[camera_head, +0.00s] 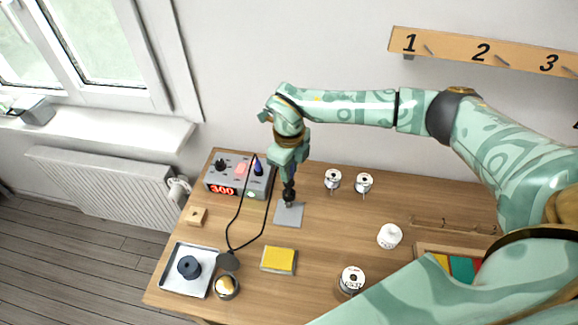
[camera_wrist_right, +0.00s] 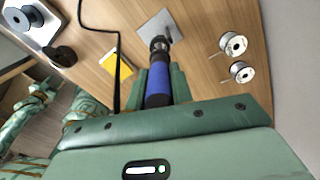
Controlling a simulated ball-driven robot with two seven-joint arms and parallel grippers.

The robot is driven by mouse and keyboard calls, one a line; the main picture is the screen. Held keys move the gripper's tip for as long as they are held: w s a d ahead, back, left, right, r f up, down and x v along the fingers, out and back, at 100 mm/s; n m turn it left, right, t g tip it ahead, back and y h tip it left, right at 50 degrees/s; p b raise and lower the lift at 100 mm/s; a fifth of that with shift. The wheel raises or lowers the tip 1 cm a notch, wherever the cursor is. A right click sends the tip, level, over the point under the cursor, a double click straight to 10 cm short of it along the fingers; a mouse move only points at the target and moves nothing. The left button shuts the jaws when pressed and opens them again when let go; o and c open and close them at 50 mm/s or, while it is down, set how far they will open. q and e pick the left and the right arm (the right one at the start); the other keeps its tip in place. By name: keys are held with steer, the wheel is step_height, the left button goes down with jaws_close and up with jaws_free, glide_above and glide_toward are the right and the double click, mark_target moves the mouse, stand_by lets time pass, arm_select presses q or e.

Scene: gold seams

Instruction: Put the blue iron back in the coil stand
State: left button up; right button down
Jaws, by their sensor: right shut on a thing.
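My right gripper (camera_head: 289,178) is shut on the blue iron and points down over the coil stand. In the right wrist view the iron's blue handle (camera_wrist_right: 156,80) lies between the green fingers. The coil stand's grey plate (camera_head: 289,216) rests on the table just below the gripper; it also shows in the wrist view (camera_wrist_right: 156,23). The iron's dark front end (camera_wrist_right: 160,44) lines up with the stand's coil over the plate. I cannot tell how far the tip is inside the coil. My left gripper is not in view.
A grey station (camera_head: 238,176) reading 300 stands behind left, with a black cord (camera_head: 239,213) looping forward. A yellow sponge (camera_head: 279,260), brass-wool pot (camera_head: 226,286) and metal tray (camera_head: 173,278) stand in front. Two wire spools (camera_head: 333,180) (camera_head: 364,183) and a white jar (camera_head: 390,236) stand right.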

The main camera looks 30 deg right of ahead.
steer(key=shift+f+b, duration=0.35)
steer(key=shift+f, duration=0.3)
stand_by(0.5)
steer(key=shift+f+b, duration=0.55)
steer(key=shift+f, duration=1)
stand_by(0.4)
steer(key=c, duration=0.7)
jaws_free()
steer(key=shift+o, duration=0.2)
steer(key=shift+r, duration=0.15)
step_height(320, 180, up, 7)
steer(key=p, duration=0.6)
